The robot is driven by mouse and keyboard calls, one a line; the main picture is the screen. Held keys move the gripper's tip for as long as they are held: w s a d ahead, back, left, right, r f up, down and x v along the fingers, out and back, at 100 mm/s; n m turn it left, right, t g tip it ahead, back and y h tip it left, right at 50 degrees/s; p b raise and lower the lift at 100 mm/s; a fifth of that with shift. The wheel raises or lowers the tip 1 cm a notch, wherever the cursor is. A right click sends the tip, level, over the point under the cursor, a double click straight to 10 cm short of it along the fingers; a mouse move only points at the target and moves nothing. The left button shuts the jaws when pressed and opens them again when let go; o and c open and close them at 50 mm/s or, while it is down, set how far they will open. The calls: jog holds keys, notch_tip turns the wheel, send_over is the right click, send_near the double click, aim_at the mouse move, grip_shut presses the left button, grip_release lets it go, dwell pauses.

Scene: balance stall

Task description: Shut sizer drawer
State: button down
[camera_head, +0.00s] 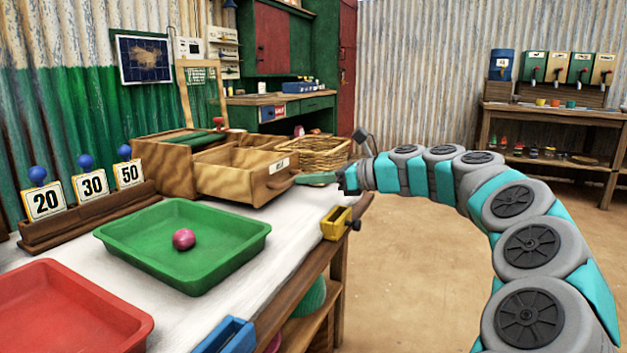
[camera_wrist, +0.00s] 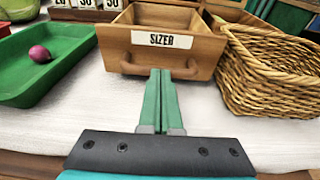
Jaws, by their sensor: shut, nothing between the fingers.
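The sizer drawer (camera_head: 246,175) is a wooden drawer pulled out of a wooden box (camera_head: 170,155) on the white-topped table. Its front faces right in the head view and carries a label and a curved wooden handle. In the wrist view the drawer (camera_wrist: 190,55) faces me, with the "SIZER" label and handle in plain sight. My gripper (camera_head: 300,178) is shut and empty, its green fingers pointing at the drawer front. In the wrist view the fingertips (camera_wrist: 160,74) appear at the handle, near its middle; whether they touch it I cannot tell.
A wicker basket (camera_wrist: 262,75) stands close to the right of the drawer in the wrist view. A green tray (camera_head: 190,272) with a pink onion-like ball (camera_head: 183,239), a red tray (camera_head: 65,315) and number cards (camera_head: 90,186) share the table. A yellow bin (camera_head: 336,224) hangs at the table's edge.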

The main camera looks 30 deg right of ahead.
jog(key=shift+w+a+r+p, duration=0.2)
jog(key=shift+w+a+p, duration=0.1)
jog(key=shift+p, duration=0.25)
jog(key=r+p+x, duration=0.1)
jog(key=p+x, duration=0.2)
jog(key=x, duration=0.2)
jog(key=r+p+x, duration=0.1)
jog(key=p+x, duration=0.3)
jog(key=x, duration=0.1)
jog(key=r+p+x, duration=0.1)
jog(key=p+x, duration=0.3)
jog(key=x, duration=0.1)
jog(key=shift+w+a, duration=0.2)
jog(key=shift+w, duration=0.4)
jog(key=shift+a, duration=0.1)
